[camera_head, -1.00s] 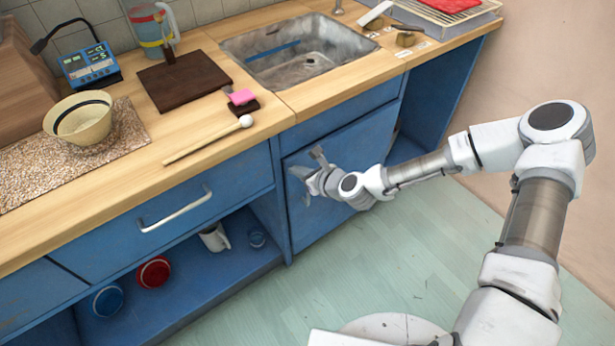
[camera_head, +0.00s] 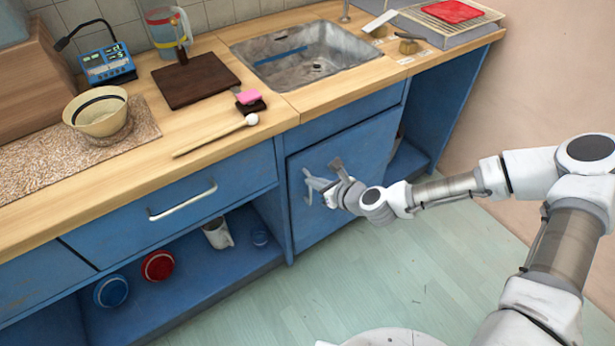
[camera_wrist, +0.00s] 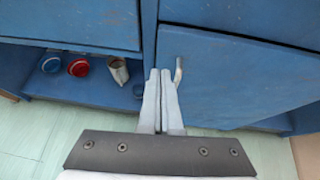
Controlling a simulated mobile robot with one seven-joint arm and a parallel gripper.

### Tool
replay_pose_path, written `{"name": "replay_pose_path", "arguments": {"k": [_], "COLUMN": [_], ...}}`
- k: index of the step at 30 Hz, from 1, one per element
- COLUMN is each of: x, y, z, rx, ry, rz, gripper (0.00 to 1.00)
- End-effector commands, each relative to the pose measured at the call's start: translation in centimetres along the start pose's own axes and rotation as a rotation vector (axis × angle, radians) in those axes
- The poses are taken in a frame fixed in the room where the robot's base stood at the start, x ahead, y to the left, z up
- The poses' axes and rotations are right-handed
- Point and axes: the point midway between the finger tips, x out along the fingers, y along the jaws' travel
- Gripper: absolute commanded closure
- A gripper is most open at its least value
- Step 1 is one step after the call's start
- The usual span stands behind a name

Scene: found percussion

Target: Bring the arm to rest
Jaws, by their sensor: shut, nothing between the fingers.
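My gripper (camera_wrist: 160,78) is shut and empty; its two fingers lie side by side in the wrist view. In the head view my gripper (camera_head: 322,184) hangs low in front of the blue cabinet door (camera_head: 352,160) under the sink, with my arm reaching in from the right. In the wrist view the door's metal handle (camera_wrist: 178,70) shows just right of the fingertips. I cannot tell whether the fingers touch the door or handle.
The wooden counter (camera_head: 225,165) holds a mallet (camera_head: 215,136), a bowl (camera_head: 98,112), a dark board (camera_head: 196,80) and a sink (camera_head: 300,55). A drawer handle (camera_head: 183,203) sticks out. The floor (camera_head: 400,270) is clear.

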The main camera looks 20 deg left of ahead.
Motion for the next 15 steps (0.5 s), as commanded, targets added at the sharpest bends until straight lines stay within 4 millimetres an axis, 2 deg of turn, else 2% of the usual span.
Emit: {"name": "replay_pose_path", "arguments": {"k": [1, 6, 10, 15], "x": [-1.4, -4.5, -6.1, -7.0], "y": [0.0, 0.2, 0.3, 0.5], "z": [0.3, 0.2, 0.1, 0.0], "rx": [0.002, 0.002, 0.000, -0.001], "ry": [0.000, 0.000, 0.000, 0.000], "rz": [-0.001, -0.002, -0.002, 0.000], "gripper": [1.00, 1.00, 1.00, 1.00]}}
